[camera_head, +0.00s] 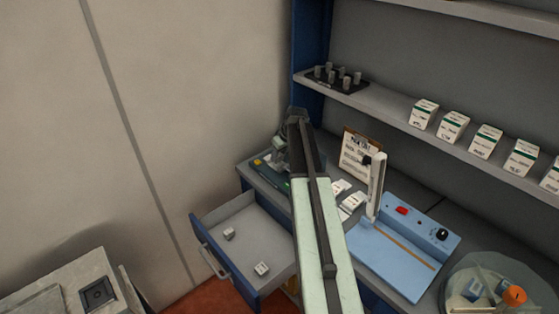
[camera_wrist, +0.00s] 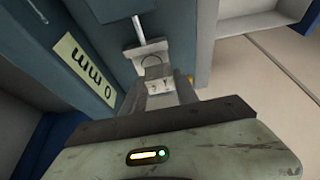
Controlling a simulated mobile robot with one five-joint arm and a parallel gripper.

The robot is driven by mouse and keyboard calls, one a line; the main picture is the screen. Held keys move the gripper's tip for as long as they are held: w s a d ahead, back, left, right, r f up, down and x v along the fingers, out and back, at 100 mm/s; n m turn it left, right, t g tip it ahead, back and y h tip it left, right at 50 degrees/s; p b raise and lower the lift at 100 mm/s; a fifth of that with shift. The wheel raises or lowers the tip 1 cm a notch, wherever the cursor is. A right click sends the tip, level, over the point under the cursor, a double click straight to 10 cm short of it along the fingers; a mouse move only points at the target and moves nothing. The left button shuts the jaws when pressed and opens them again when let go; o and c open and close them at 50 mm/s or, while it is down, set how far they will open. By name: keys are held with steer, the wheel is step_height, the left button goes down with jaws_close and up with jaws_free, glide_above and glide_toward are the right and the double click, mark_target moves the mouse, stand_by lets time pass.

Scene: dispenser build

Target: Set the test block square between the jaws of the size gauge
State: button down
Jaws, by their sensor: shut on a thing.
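My gripper (camera_wrist: 162,97) is shut on the test block (camera_wrist: 158,86), a small pale block with a dark mark, seen between the fingertips in the wrist view. The size gauge (camera_wrist: 93,68) is a blue-grey body with a "0 mm" label. Its grey jaw on a metal rod (camera_wrist: 145,45) is just beyond the block. I cannot tell whether block and jaw touch, or whether the block is square. In the head view the gauge (camera_head: 268,174) lies at the counter's left end, partly hidden by my arm, which also hides the block.
An open drawer (camera_head: 203,226) below holds two small pale blocks (camera_head: 262,269). A clipboard sign (camera_head: 355,153), white boxes (camera_head: 351,203) and a blue sealer-like device (camera_head: 403,248) stand to the right. A shelf (camera_head: 395,112) runs above.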

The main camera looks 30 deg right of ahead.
mark_target(279, 159)
steer(key=shift+w+d, duration=0.4)
steer(key=shift+w, duration=0.15)
steer(key=f+b, duration=0.4)
steer(key=shift+w+d+f, duration=0.1)
steer(key=shift+w+d, duration=0.05)
steer(key=shift+w, duration=0.15)
steer(key=shift+r, duration=0.25)
steer(key=shift+f, duration=0.1)
steer(key=c, duration=1.3)
jaws_free()
steer(key=shift+f, duration=0.1)
steer(key=shift+c, duration=0.2)
steer(key=o, duration=0.4)
